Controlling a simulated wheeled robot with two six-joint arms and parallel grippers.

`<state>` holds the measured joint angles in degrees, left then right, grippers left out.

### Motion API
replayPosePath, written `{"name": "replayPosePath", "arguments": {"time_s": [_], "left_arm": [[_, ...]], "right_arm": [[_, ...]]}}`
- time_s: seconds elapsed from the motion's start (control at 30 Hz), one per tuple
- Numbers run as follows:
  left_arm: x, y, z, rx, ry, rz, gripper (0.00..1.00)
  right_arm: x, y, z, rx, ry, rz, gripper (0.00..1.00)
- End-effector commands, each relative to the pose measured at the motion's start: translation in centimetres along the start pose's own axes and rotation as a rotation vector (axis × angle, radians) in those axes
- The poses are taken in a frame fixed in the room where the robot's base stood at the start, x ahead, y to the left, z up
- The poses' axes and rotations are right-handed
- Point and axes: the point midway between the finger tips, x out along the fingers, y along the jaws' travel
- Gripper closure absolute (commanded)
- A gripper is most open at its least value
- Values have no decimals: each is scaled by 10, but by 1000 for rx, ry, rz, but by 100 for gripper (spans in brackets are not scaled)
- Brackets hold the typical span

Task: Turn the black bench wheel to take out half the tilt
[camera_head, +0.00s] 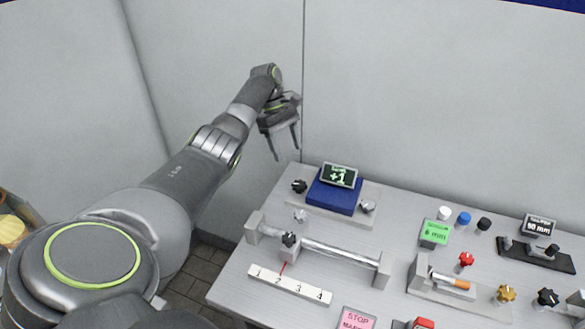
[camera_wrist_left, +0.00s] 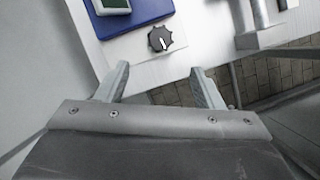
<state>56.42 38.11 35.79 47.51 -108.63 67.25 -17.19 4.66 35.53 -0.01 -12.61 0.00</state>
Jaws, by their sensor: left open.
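A black lobed wheel (camera_head: 299,186) stands at the left side of a blue block (camera_head: 333,196) on a pale plate at the back left of the bench. A small display (camera_head: 339,175) on the block reads +1 in green. My left gripper (camera_head: 286,152) is open and empty, above and a little behind the wheel, pointing down. In the left wrist view the black wheel (camera_wrist_left: 160,39), with a white mark, lies just beyond the gap between the open fingertips (camera_wrist_left: 160,72), apart from them. The blue block (camera_wrist_left: 140,17) is beside it. My right gripper is not in view.
A silver knob (camera_head: 368,206) is right of the block. In front, a rail with a black knob (camera_head: 289,240) runs above a numbered scale (camera_head: 290,285). Another black knob (camera_head: 548,298) is far right. Walls close in behind.

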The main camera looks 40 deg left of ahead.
Motion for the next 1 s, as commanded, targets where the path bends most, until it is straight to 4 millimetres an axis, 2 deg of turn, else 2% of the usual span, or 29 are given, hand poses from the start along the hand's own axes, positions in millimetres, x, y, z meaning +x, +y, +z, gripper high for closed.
{"name": "replayPosePath", "arguments": {"time_s": [0.1,0.2,0.4,1.0], "left_arm": [[-28,1,-1,-1,2,5,39],[-47,1,0,0,0,3,39],[-66,0,0,0,0,1,39],[-71,0,0,0,0,0,39]], "right_arm": [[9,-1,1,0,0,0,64],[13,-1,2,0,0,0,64],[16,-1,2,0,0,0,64],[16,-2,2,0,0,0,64]]}}
